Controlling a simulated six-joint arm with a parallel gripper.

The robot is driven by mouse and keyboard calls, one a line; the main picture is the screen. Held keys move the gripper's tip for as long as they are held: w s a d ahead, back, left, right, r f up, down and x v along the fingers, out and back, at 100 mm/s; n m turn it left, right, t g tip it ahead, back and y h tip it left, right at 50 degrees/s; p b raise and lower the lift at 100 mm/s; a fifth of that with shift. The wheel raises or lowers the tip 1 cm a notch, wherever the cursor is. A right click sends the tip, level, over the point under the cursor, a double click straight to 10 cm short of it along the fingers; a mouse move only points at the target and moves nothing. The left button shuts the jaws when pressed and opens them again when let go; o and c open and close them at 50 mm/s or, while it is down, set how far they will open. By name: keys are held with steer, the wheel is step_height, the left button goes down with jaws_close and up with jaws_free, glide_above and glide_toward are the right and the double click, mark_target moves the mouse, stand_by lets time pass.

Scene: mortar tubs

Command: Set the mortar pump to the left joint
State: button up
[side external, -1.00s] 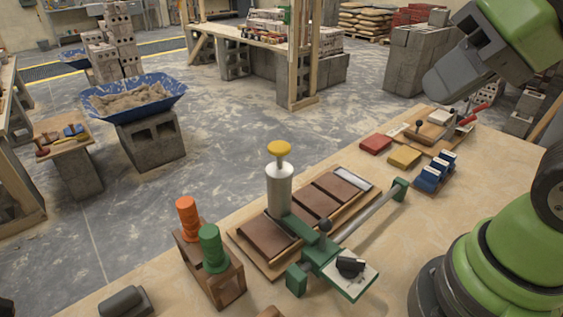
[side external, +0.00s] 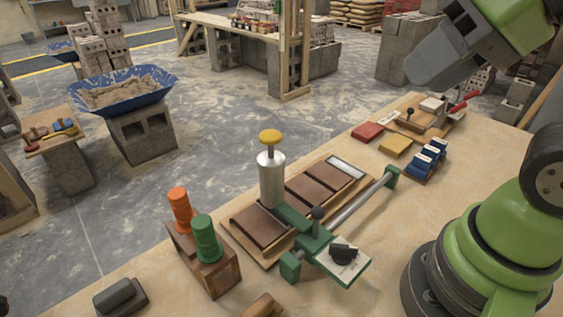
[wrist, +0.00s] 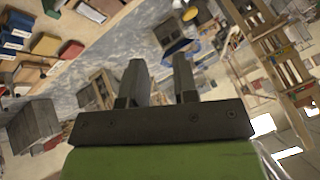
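The mortar pump (side external: 271,180) is an upright metal cylinder with a yellow knob (side external: 270,137) on top. It stands on a green carriage (side external: 313,243) on a grey rail (side external: 357,203), whose clamp block carries a black knob. The pump is over the left part of a wooden tray (side external: 268,262) of brown bricks, by the far right side of the leftmost brick (side external: 258,226). Its lower end and the joint under it are hidden. My gripper (wrist: 160,80) shows two separated fingers with nothing between them. In the side view it is high at the upper right, away from the pump; its fingertips are unclear there.
An orange cylinder (side external: 180,208) and a green one (side external: 206,238) stand in a wooden holder left of the tray. A dark grey block (side external: 121,297) lies at the front left. Red (side external: 367,132) and yellow (side external: 396,146) blocks and a blue rack (side external: 427,160) are behind right.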

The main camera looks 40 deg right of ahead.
steer(key=o, duration=0.3)
steer(key=w+a+f+n+g, duration=0.2)
steer(key=w+f+n+g, duration=0.1)
steer(key=n, duration=0.6)
steer(key=shift+w+a+f+g, duration=0.4)
steer(key=shift+w+f, duration=0.35)
steer(key=shift+w, duration=0.15)
steer(key=n+g+h, duration=0.2)
steer(key=n+g, duration=0.1)
steer(key=n, duration=0.7)
glide_above(318, 207)
step_height(318, 207, down, 8)
steer(key=shift+f, duration=0.15)
steer(key=shift+f+n, duration=0.3)
steer(key=shift+f, duration=0.25)
step_height(318, 207, down, 9)
steer(key=shift+f, duration=0.15)
steer(key=shift+c, duration=0.3)
